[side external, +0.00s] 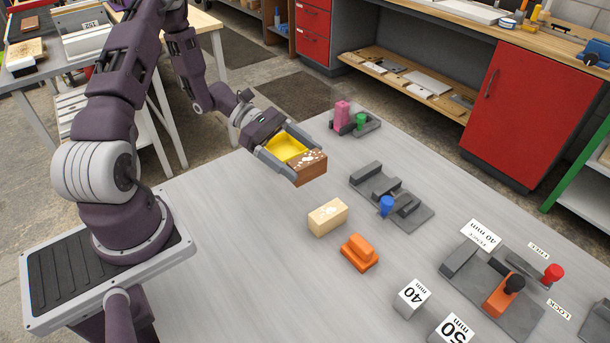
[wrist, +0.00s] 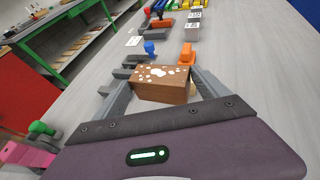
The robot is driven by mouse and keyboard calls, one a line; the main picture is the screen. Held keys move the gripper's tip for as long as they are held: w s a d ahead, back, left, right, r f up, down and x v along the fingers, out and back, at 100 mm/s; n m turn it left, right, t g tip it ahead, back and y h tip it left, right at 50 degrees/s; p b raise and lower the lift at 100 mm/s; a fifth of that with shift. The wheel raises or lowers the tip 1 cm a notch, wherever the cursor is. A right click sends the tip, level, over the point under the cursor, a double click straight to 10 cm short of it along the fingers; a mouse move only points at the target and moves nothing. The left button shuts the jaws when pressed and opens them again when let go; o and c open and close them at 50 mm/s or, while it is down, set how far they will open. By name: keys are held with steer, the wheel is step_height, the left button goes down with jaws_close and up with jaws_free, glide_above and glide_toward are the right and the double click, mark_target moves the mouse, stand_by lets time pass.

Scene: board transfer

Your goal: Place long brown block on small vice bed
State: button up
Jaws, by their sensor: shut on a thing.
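My gripper (side external: 309,166) is shut on the long brown block (side external: 311,172), which has white flecks on top. The block sits crosswise between the fingertips and appears held above the table. It also shows in the wrist view (wrist: 160,90). A grey vice with a blue knob (side external: 386,206) lies to the right of the block in the side view; its bed (side external: 369,180) looks bare. A smaller grey fixture (side external: 368,127) with a green knob holds a pink block (side external: 342,115). I cannot tell for sure which of these is the small vice.
A tan block (side external: 327,217) and an orange block (side external: 358,252) lie on the table nearer the camera. A larger fixture (side external: 460,259) with red and black knobs and labelled gauge blocks (side external: 412,298) stand at right. Something yellow (side external: 287,148) shows between my fingers.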

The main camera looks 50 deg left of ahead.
steer(key=w+d, duration=0.2)
steer(key=w, duration=0.6)
glide_above(368, 181)
step_height(368, 181, down, 8)
steer(key=shift+s+r, duration=0.1)
steer(key=shift+r, duration=0.1)
steer(key=shift+f, duration=0.25)
steer(key=shift+f, duration=0.1)
steer(key=o, duration=1.3)
